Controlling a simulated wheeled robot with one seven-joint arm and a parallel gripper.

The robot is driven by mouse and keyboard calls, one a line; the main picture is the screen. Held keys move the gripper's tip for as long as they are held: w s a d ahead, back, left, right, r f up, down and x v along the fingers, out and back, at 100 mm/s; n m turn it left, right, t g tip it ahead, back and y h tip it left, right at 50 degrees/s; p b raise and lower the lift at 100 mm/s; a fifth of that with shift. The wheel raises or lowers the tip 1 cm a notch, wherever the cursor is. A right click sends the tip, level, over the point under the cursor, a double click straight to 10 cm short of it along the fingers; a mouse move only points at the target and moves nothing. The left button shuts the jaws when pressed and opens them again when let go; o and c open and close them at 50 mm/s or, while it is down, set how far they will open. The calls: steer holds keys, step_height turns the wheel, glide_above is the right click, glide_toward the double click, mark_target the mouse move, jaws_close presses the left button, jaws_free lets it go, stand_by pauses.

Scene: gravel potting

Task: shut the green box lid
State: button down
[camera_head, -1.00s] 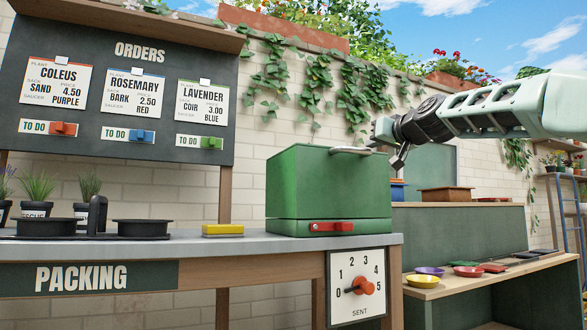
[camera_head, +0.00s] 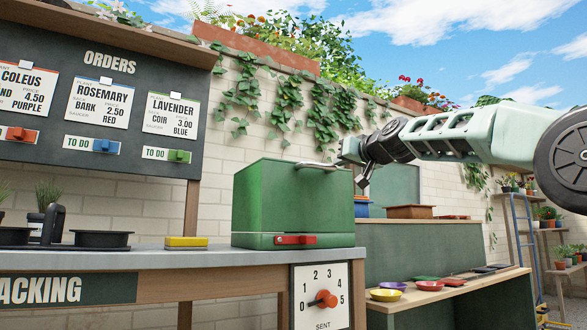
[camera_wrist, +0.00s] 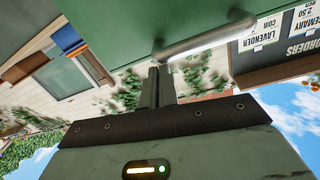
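The green box (camera_head: 292,203) stands at the right end of the packing bench, with a seam low on its front. A pale bar handle (camera_head: 318,166) lies along its top edge, and a red latch (camera_head: 295,240) is on its front. I cannot tell whether the lid is fully down. My gripper (camera_head: 347,157) is at the top right of the box, by the handle's right end. In the wrist view, the fingers (camera_wrist: 159,86) look close together, their tips at the end of the handle (camera_wrist: 208,38). I see no clear grip on it.
A yellow block (camera_head: 186,242) and black round holders (camera_head: 103,239) are left of the box on the bench (camera_head: 215,258). A dial (camera_head: 322,299) is on the bench front. To the right is a lower shelf with coloured saucers (camera_head: 385,294). Open air lies above the box.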

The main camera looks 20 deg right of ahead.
steer(key=shift+w+f, duration=0.25)
steer(key=shift+f, duration=0.45)
step_height(320, 180, up, 6)
steer(key=f+p, duration=0.1)
steer(key=p, duration=0.4)
steer(key=s+d+f+b, duration=0.2)
steer(key=s+b, duration=0.5)
steer(key=s, duration=0.2)
steer(key=shift+s+f, duration=0.15)
steer(key=shift+s, duration=0.2)
